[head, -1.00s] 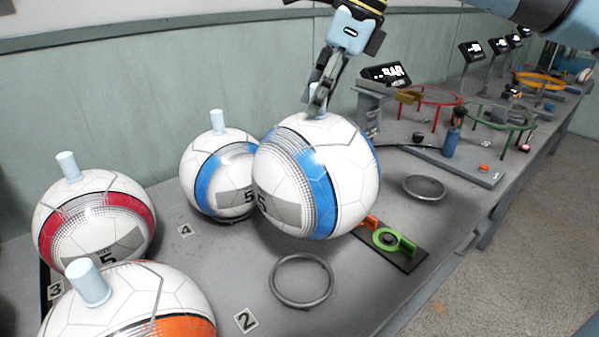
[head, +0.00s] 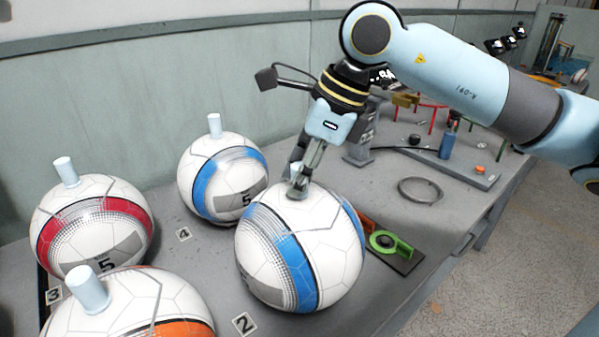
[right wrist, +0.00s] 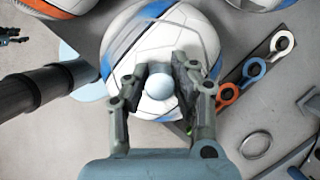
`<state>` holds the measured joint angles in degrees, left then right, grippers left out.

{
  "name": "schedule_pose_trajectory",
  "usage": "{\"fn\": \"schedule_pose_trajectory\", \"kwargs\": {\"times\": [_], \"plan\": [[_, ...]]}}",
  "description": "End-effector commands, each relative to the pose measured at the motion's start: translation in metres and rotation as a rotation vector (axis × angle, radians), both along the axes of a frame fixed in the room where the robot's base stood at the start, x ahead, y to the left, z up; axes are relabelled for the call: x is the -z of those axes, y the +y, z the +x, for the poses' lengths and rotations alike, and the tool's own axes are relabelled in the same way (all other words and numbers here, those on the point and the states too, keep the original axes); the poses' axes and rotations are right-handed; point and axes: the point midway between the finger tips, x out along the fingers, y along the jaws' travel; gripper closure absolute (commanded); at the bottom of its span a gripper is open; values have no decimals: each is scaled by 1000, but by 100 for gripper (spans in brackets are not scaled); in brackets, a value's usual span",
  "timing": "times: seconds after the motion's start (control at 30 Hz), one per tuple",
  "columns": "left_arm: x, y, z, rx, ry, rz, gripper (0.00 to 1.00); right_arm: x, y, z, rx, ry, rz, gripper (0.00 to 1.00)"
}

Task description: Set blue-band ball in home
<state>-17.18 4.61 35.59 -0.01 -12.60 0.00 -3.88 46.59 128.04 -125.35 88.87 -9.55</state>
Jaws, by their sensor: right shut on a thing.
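The held blue-band ball (head: 300,248) is white with a blue stripe and a pale peg on top. My right gripper (head: 298,190) is shut on that peg from above; the right wrist view also shows the ball (right wrist: 185,40) beneath the fingers (right wrist: 160,85). The ball hides the grey ring seen earlier near label 2, and its underside is hidden, so I cannot tell whether it touches the ring. A second blue-band ball (head: 222,180) stands behind it near label 4. A dark jointed piece at the right wrist view's left edge may be my left gripper; its state is unclear.
A red-band ball (head: 92,225) and an orange-band ball (head: 130,305) stand on the left. An empty grey ring (head: 420,190) lies farther right, before red and green stands.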

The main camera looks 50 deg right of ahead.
Motion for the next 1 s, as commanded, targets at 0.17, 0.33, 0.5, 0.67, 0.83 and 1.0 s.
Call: {"fn": "schedule_pose_trajectory", "kwargs": {"times": [0.17, 0.33, 0.5, 0.67, 0.83, 1.0], "plan": [[1, 0, -1, 0, 1, 0, 60, 0, 0, 1, -1, -2, 0, 100], [7, 0, -1, 0, 3, 0, 60, 5, 0, 1, -1, -2, 0, 100], [6, 0, -2, 0, 3, 0, 60, 4, 0, 0, 0, -1, 1, 56], [6, 0, -2, 0, 3, 0, 60, 4, 0, 0, 0, -1, 1, 52], [4, 0, -1, 0, 3, 0, 60, 2, 0, 0, 0, -1, 1, 52], [-2, 0, -1, 0, 2, -1, 60, -9, -4, -2, -1, -4, -6, 52]]}}
